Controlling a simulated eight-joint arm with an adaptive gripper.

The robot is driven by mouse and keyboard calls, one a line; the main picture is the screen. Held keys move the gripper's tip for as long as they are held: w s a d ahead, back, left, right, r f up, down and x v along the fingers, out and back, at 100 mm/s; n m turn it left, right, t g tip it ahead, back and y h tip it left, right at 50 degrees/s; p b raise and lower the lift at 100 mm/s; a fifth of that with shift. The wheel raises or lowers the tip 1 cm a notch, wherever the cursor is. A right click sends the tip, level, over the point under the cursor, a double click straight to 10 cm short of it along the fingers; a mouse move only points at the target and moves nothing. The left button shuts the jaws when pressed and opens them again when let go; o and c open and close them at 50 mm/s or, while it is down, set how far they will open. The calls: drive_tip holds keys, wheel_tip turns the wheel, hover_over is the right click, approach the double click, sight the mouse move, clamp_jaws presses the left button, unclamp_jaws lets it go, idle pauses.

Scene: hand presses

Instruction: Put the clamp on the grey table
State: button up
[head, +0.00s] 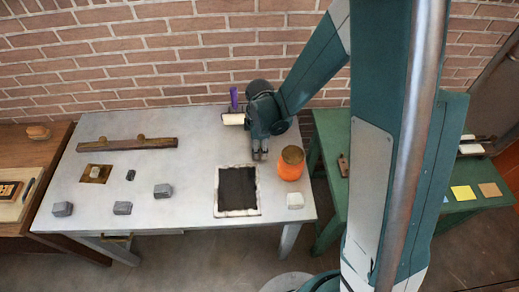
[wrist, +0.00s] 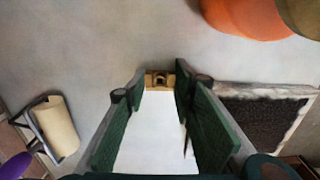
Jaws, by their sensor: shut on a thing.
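The grey table (head: 190,193) stands in the middle of the head view; its pale top also fills much of the wrist view (wrist: 90,50). My gripper (head: 260,155) points down over the right part of this table, behind the dark slab. In the wrist view its two green fingers (wrist: 157,90) are shut on a small brass-brown piece with a dark opening, which I take for the clamp (wrist: 158,78). A white area shows between the fingers below it. In the head view the clamp is mostly hidden. I cannot tell whether it touches the tabletop.
An orange jar (head: 291,165) stands close right of my gripper. A dark slab in a pale frame (head: 237,190) lies in front. A pale roller (head: 233,118) and a purple item (head: 234,99) are behind left. Several grey blocks lie left. A green table (head: 335,150) stands right.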

drive_tip(key=shift+f, duration=0.15)
drive_tip(key=o, duration=0.9)
drive_tip(key=shift+r+p, duration=0.65)
drive_tip(key=shift+r, duration=5.5)
